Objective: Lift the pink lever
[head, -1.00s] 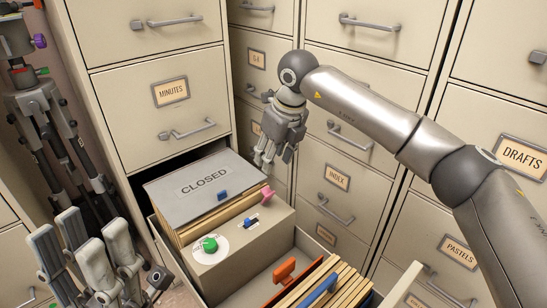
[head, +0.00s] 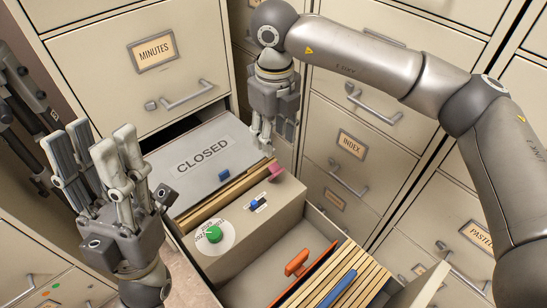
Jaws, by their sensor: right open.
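The pink lever (head: 277,172) sticks out at the right end of a beige box's top (head: 285,197), inside an open drawer. My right gripper (head: 270,143) points down just above and behind the lever, open and apparently apart from it. My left gripper (head: 98,148) is at the lower left with its fingers up, spread apart and empty, far from the lever.
A grey lid marked CLOSED (head: 195,165) with a blue tab lies behind the box. The box also has a green knob (head: 213,234) and a blue slider (head: 256,203). In front are an orange handle (head: 297,262) and several folders (head: 350,285). Cabinets stand close behind.

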